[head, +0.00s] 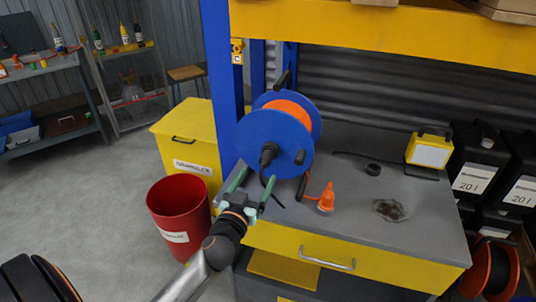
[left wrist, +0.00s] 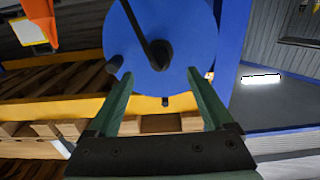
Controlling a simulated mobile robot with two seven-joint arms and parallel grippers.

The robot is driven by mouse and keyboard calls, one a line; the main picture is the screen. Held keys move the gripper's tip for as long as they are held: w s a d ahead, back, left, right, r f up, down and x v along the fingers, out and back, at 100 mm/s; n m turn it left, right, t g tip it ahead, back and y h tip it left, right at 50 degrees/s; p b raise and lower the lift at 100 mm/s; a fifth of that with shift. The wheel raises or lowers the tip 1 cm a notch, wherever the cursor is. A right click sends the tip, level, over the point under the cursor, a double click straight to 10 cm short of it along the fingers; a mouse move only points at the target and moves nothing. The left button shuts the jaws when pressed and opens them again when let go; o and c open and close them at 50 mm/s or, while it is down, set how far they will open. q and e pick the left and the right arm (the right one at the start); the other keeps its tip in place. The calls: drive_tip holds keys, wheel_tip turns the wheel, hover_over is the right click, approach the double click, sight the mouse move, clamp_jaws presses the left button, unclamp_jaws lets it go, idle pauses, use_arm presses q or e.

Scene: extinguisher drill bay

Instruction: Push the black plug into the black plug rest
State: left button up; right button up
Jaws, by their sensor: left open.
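A blue cable reel (head: 262,140) with orange cable stands on the grey bench. In the left wrist view this piece (left wrist: 160,54) lies ahead of the fingers. I cannot tell whether it is seated in a rest. A small black round piece (head: 372,169) lies on the bench; I cannot tell whether it is the plug rest. My left gripper (head: 252,184) is open and empty, just below and in front of the reel face. My right gripper is out of view.
An orange connector (head: 326,198) stands right of the reel, near a dark patch (head: 390,210) and a yellow work lamp (head: 429,150). A blue post (head: 222,90) rises behind left. A red bin (head: 179,210) stands left of the bench. The bench front right is mostly clear.

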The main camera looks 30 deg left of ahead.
sight(264, 164)
use_arm(q)
drive_tip(key=x, duration=0.8)
drive_tip(key=shift+b, duration=0.3)
drive_tip(key=shift+c, duration=0.3)
idle(0.7)
clamp_jaws()
idle(0.5)
drive_tip(key=shift+s, duration=0.1)
drive_tip(key=shift+p+v, duration=0.4)
drive_tip(key=shift+v, duration=2.45)
